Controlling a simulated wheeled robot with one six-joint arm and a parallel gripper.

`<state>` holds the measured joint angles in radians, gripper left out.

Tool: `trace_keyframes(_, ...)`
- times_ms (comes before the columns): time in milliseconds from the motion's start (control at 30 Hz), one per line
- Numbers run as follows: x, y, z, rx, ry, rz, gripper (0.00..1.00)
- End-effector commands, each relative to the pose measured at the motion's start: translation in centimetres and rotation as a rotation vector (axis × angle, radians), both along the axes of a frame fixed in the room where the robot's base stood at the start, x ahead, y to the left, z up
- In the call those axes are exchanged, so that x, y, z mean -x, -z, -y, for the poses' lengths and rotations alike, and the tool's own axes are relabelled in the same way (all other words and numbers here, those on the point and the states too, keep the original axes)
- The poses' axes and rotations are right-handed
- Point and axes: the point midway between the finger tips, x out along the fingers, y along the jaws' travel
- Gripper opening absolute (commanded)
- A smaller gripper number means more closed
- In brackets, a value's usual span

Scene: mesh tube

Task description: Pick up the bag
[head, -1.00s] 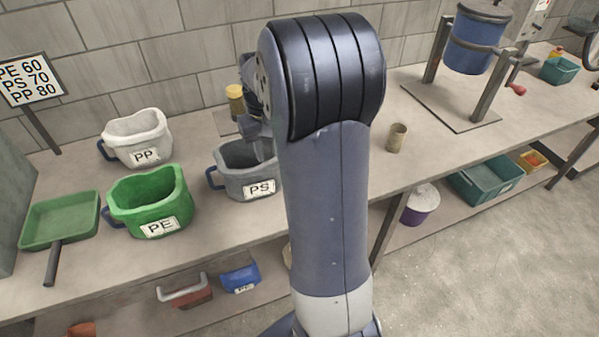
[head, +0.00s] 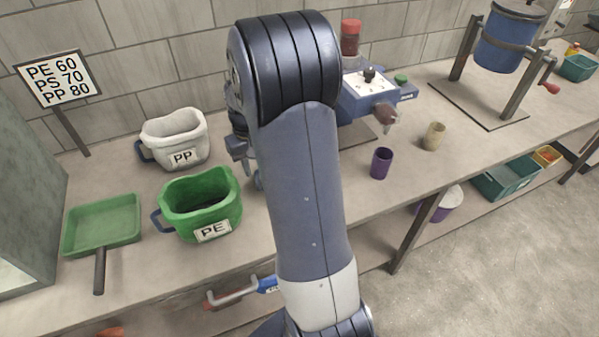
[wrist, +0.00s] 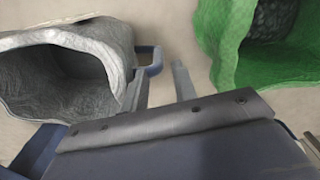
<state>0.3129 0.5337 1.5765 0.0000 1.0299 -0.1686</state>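A grey bag (wrist: 60,80) with a blue handle (wrist: 153,58) lies at the left of the wrist view, its open mouth toward the camera. It is probably the PS bag, which my arm hides in the head view. My gripper (wrist: 161,75) is open, its two fingers apart, with the handle just beyond the left finger; I cannot tell whether they touch. The green PE bag (head: 205,216) stands left of my arm and also shows at upper right in the wrist view (wrist: 222,45). The whitish PP bag (head: 178,143) stands behind it.
A green dustpan (head: 100,225) lies at the bench's left, before a sign (head: 60,78). Right of my arm are a blue machine (head: 365,95), a purple cup (head: 381,163) and a tan cup (head: 433,136). A blue drum on a stand (head: 507,42) is farther right.

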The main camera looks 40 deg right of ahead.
Motion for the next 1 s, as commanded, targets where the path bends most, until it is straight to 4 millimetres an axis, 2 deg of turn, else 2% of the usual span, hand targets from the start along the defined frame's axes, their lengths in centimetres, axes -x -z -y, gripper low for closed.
trace_keyframes(300, -0.2, 4.1, 0.3, -0.002, 0.0, -0.005, 0.27)
trace_keyframes(433, -0.2, 4.8, 0.3, 0.0, 0.0, -0.002, 0.27)
trace_keyframes(633, -0.3, 4.9, 0.3, 0.0, 0.0, -0.001, 0.27)
trace_keyframes(1000, -0.3, 4.8, 0.3, 0.0, 0.0, -0.001, 0.0)
